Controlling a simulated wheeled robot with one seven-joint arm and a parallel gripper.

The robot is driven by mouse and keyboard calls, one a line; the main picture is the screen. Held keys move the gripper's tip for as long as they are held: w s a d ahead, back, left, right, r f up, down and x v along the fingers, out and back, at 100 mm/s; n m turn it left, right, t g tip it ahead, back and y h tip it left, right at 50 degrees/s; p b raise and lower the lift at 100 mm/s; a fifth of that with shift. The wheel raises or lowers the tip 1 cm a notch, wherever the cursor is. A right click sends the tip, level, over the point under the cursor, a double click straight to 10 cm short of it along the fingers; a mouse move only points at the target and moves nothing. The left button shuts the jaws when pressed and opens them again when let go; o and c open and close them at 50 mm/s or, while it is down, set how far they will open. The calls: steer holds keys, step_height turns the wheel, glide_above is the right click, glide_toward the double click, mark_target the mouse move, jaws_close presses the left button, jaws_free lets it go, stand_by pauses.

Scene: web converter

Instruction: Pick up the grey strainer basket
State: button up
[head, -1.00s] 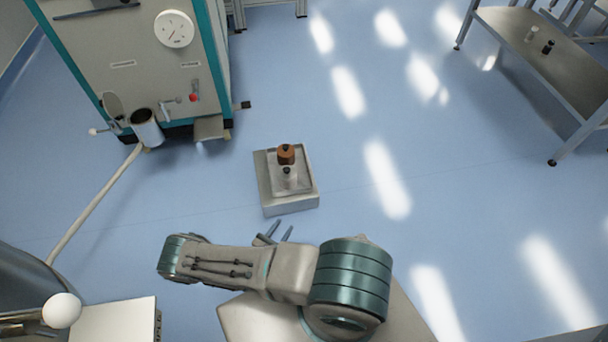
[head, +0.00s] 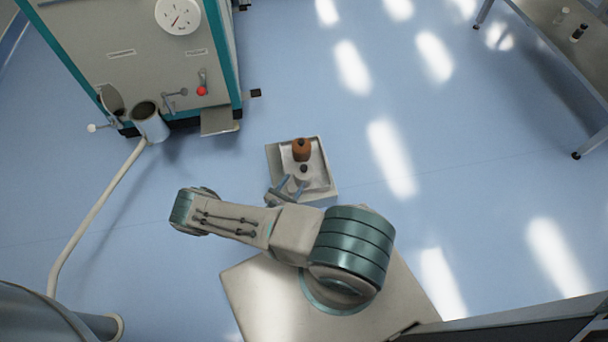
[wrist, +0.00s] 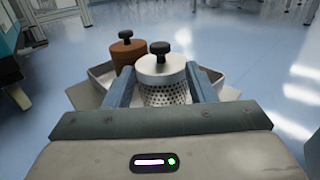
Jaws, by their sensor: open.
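The grey strainer basket (wrist: 162,88) is a perforated metal cylinder with a black knob on top. It stands upright in a shallow grey tray (wrist: 85,96). In the head view its black knob (head: 304,169) shows, with its body partly hidden by my fingers. My gripper (wrist: 161,84) is open, with one blue-grey finger on each side of the basket in the wrist view. Whether the fingers touch it I cannot tell. In the head view my gripper (head: 291,185) is at the near side of the tray.
A brown basket (head: 302,151) with a black knob stands behind the grey one in the tray; it also shows in the wrist view (wrist: 127,53). A machine (head: 140,55) with a gauge stands back left. A metal table (head: 560,50) is at right. Blue floor between is clear.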

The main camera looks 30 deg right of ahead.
mark_target(302, 171)
steer(key=x, duration=0.2)
steer(key=b+x, duration=0.1)
steer(key=x, duration=0.4)
steer(key=shift+w+d+r, duration=0.15)
steer(key=shift+d+r, duration=0.2)
jaws_close()
steer(key=shift+r, duration=0.1)
